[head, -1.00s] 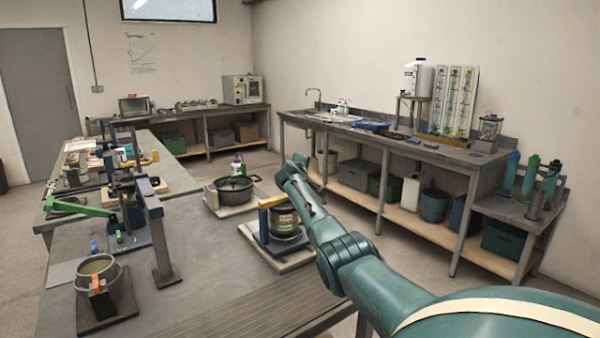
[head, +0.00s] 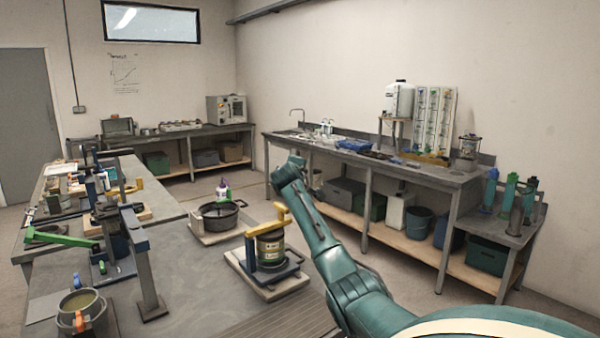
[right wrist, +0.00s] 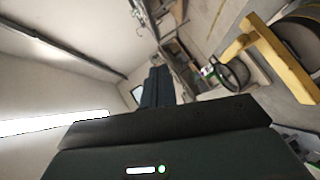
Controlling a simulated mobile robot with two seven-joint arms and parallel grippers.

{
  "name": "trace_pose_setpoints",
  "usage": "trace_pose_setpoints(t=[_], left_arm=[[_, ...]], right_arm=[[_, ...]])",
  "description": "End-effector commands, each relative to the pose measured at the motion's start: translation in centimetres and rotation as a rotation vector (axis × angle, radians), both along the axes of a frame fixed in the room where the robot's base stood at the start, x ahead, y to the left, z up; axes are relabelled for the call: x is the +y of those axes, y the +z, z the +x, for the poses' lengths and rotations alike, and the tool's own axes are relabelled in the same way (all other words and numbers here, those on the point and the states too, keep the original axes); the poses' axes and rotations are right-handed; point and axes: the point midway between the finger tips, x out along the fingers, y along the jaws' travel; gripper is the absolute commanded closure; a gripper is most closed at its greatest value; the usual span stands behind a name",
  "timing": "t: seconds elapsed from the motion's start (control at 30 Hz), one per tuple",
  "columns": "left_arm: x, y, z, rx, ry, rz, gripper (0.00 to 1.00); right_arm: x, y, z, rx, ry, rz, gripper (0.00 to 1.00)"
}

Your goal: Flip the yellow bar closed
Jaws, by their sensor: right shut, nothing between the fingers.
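The yellow bar (head: 268,230) is an L-shaped piece on a blue upright, reaching over a dark can with a label (head: 270,251). Can and upright stand on a pale board near the table's right edge. The bar also shows in the right wrist view (right wrist: 278,62), at upper right. My right arm comes in from the lower right and points up, beyond and right of the bar, apart from it. My right gripper (right wrist: 157,75) is shut and empty, with the bar to its right in that view. My left gripper is in neither view.
A black pot (head: 220,216) stands on a board behind the can. At left are a green lever (head: 62,238), grey-blue uprights (head: 146,270) and a small pot (head: 80,305). A long workbench (head: 390,165) runs along the right wall. The table's front middle is clear.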

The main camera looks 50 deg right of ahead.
Motion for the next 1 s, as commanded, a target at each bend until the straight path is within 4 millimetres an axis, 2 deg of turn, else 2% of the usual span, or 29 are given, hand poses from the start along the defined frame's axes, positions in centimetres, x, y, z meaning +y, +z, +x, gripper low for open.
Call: trace_pose_setpoints(t=[0.1, 0.3, 1.0], left_arm=[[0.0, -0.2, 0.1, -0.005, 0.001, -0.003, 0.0], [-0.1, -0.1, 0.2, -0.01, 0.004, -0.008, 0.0], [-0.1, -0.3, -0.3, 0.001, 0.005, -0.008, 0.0]], right_arm=[[0.2, 1.1, -1.2, -0.001, -0.001, -0.002, 1.0], [0.5, 2.2, -2.3, 0.002, 0.0, 0.0, 1.0], [0.7, 2.2, -2.3, 0.003, 0.002, 0.001, 1.0]])
